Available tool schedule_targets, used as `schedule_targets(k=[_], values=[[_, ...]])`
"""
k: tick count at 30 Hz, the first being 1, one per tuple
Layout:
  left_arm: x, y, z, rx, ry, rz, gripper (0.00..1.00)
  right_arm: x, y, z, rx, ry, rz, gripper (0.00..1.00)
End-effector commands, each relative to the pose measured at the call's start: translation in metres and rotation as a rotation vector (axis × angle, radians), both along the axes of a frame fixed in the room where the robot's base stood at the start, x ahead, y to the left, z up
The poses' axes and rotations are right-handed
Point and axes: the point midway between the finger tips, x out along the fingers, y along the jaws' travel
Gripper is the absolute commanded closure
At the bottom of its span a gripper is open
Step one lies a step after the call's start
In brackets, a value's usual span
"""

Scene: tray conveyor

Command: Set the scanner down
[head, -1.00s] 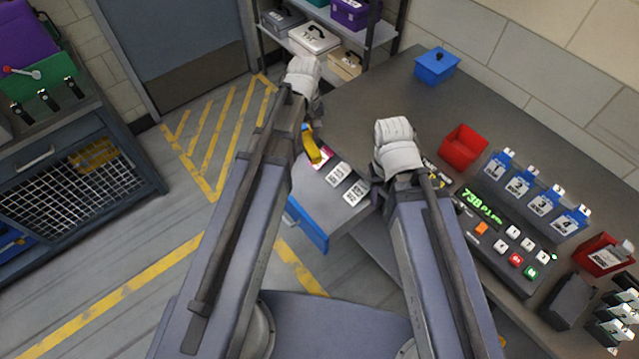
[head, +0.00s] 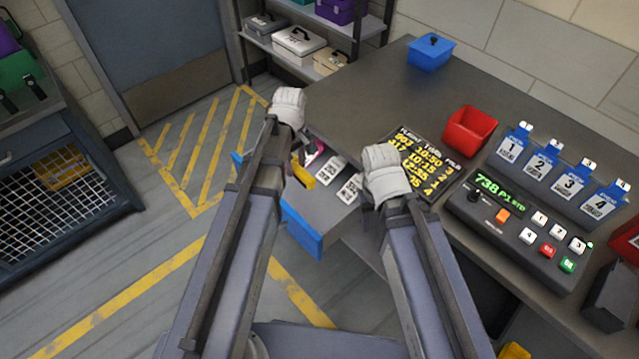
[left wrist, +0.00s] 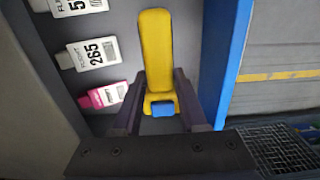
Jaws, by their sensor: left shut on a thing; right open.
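The yellow scanner (head: 301,174) shows beside my left forearm in the head view. In the left wrist view the scanner (left wrist: 157,50) stands between the two dark fingers of my left gripper (left wrist: 157,108), which is shut on it near its blue-marked end. It is over the open drawer, close to the drawer's blue front (head: 303,228). I cannot tell whether it touches the drawer floor. My right gripper (head: 372,192) is over the desk's front edge, empty; its fingers are mostly hidden behind the white wrist.
White tags (head: 333,166) and a pink tag (left wrist: 107,95) lie in the drawer left of the scanner in the wrist view. A flight board (head: 428,165), red bin (head: 469,131), blue box (head: 431,52) and control panel (head: 520,222) are on the desk. The desk's back left is clear.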

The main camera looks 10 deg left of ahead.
Motion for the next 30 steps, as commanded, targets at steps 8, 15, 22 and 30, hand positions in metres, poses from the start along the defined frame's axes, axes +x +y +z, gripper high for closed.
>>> schedule_targets(k=[8,15,22,30], values=[[0.0,0.0,-0.029,0.0,0.0,-0.001,1.0,0.0,0.0,-0.029,0.0,0.0,0.0,0.5],[0.0,0.0,-0.062,0.0,0.0,-0.001,1.0,0.0,0.0,-0.062,0.0,0.0,0.001,0.5],[0.0,0.0,-0.063,0.0,0.0,-0.001,1.0,0.0,0.0,-0.063,0.0,0.0,0.001,0.5],[0.0,0.0,-0.092,0.0,0.0,-0.001,1.0,0.0,0.0,-0.092,0.0,0.0,0.001,0.5]])
